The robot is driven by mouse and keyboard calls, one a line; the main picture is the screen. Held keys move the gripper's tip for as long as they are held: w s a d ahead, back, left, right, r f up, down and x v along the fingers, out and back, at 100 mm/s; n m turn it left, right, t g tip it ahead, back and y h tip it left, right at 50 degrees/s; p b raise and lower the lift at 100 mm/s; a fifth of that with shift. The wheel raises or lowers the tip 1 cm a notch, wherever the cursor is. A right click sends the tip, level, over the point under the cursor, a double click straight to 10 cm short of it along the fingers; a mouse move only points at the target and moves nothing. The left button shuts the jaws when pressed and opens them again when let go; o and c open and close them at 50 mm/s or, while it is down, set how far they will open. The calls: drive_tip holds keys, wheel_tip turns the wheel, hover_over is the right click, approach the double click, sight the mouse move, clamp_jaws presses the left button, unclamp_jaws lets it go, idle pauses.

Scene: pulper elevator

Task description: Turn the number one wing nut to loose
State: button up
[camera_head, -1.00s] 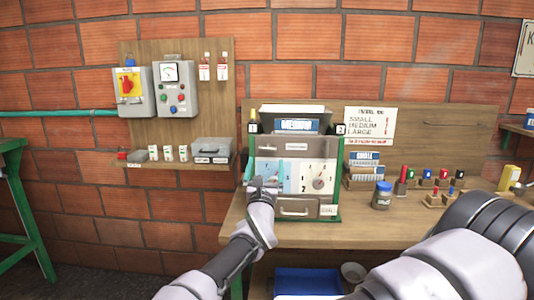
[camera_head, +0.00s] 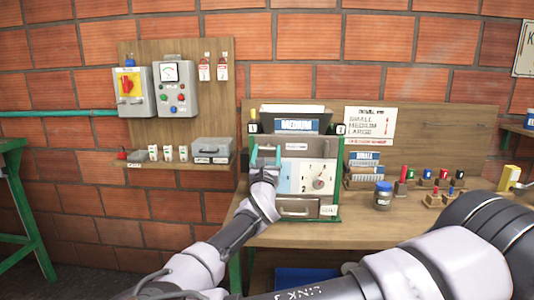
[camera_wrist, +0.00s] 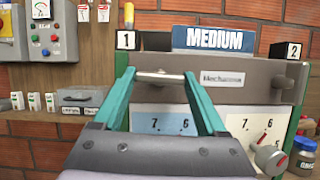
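The grey machine (camera_head: 315,148) stands on the bench with a "Mechanism" plate on its front. A black block marked 1 (camera_wrist: 125,40) is at its upper left. My gripper (camera_head: 265,150) is in front of the machine's upper left front, below and a little right of the 1 block. In the wrist view its teal fingers (camera_wrist: 160,76) are apart, with a silver bar showing between the tips; whether they touch it I cannot tell.
A block marked 2 (camera_wrist: 293,50) is at the upper right. A MEDIUM sign (camera_wrist: 215,39) stands on top. A dial with a pointer knob (camera_wrist: 268,157) is lower right. A jar (camera_head: 383,195) stands right of the machine. A control board (camera_head: 180,105) hangs at left.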

drive_tip(key=shift+n, duration=0.4)
drive_tip(key=o, duration=1.3)
drive_tip(key=v, duration=1)
drive_tip(key=shift+s, duration=0.4)
drive_tip(key=shift+d+f, duration=0.1)
drive_tip(key=shift+f, duration=0.05)
